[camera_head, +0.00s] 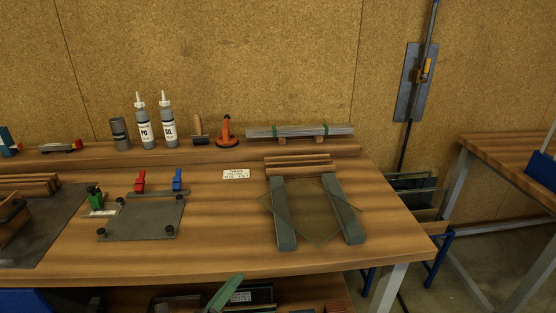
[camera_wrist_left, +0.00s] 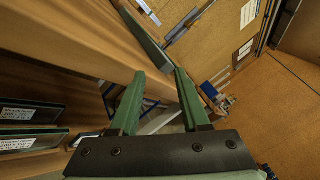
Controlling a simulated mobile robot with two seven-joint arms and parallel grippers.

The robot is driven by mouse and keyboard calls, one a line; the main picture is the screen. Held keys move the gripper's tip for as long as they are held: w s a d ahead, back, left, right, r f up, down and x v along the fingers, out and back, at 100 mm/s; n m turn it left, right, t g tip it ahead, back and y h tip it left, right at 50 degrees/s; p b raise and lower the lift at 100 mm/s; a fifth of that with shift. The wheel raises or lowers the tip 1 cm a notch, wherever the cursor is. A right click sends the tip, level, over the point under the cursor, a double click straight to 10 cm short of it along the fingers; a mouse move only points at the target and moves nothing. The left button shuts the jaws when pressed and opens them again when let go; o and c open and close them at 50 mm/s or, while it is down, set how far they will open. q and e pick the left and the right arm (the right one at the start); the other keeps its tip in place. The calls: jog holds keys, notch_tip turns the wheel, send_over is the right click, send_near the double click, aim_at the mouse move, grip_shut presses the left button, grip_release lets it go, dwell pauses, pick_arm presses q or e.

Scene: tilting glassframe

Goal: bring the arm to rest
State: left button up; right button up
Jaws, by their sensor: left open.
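My left gripper (camera_head: 226,291) shows in the head view only as a green finger at the bottom edge, in front of the workbench (camera_head: 200,271). In the left wrist view both green fingers of the gripper (camera_wrist_left: 159,73) stand apart, with nothing between them but the background. The gripper is open and empty. The rest of the left arm is out of the head view. My right gripper is in neither view.
On the bench, a glass pane (camera_head: 308,222) lies across two grey strips. A dark plate (camera_head: 145,218), two bottles (camera_head: 144,125), an orange suction cup (camera_head: 227,132) and a bundle of strips (camera_head: 300,131) are also there. Shelf contents (camera_head: 255,295) sit under the bench near the gripper.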

pick_arm(q)
jog(key=s+a+f+n+g+y, duration=0.2)
jog(key=s+f+n, duration=0.3)
jog(key=n, duration=0.5)
jog(key=s+a+f+n+g+y, duration=0.2)
jog(key=s+f+n, duration=0.3)
jog(key=s+n, duration=0.4)
jog(key=s+a+f+n+g+y+p, duration=0.1)
jog(key=s+a+f+n+g+y, duration=0.1)
jog(key=s+n, duration=0.6)
notch_tip(320, 180, down, 3)
jog(key=n+g+y, duration=0.1)
jog(key=n, duration=0.1)
jog(key=shift+s+n, duration=0.3)
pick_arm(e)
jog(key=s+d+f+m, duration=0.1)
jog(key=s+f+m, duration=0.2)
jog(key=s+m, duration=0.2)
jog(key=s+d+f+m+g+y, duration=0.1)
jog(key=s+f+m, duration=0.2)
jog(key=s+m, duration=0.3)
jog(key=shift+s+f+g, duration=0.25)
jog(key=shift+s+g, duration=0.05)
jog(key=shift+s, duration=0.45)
pick_arm(q)
jog(key=shift+r, duration=0.1)
